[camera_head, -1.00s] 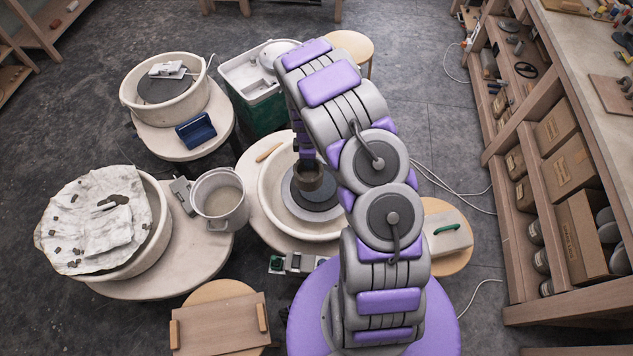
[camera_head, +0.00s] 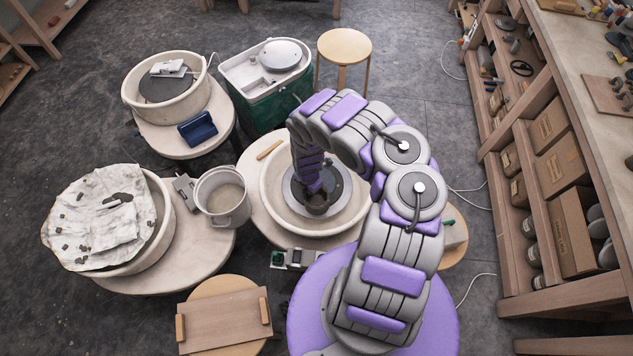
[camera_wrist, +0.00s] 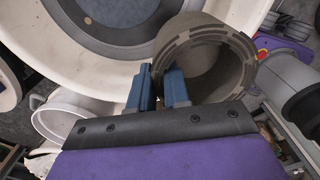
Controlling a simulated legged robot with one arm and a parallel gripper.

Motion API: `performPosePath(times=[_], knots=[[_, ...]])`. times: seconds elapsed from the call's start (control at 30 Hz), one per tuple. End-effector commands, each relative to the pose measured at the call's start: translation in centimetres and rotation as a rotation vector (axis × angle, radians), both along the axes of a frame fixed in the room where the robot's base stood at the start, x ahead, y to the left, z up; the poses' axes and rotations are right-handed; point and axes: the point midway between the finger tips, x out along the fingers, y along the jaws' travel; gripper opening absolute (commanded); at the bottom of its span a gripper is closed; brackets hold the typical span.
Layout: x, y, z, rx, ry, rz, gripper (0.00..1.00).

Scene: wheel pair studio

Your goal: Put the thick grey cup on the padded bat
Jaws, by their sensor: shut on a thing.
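The thick grey cup (camera_head: 317,204) hangs below my gripper (camera_head: 309,185), over the near part of the centre wheel. In the wrist view, the cup (camera_wrist: 205,60) is open toward the camera, with a notched pattern on its rim. The two blue fingers of my gripper (camera_wrist: 158,86) are closed at its rim; the exact contact is partly hidden. A round grey bat with a darker middle (camera_head: 340,180) lies in the wheel's pale basin. It also shows in the wrist view (camera_wrist: 110,25), beyond the cup. I cannot make out which surface is the padded one.
A pale bucket (camera_head: 222,197) stands left of the centre wheel. A cloth-covered basin (camera_head: 100,218) and another wheel (camera_head: 165,100) are further left. A handled board (camera_head: 225,322) lies on a stool in front. Shelves (camera_head: 540,190) line the right. A round stool (camera_head: 345,45) stands behind.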

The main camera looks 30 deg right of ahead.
Motion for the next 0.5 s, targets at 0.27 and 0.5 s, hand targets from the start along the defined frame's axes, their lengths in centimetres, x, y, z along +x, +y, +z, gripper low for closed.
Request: performPosePath(times=[0.27,0.5], knots=[[-1.5,2.4,-2.0,0.001,0.006,0.189,0.00],[-1.3,2.9,-2.9,-0.002,-0.002,0.255,0.00]])
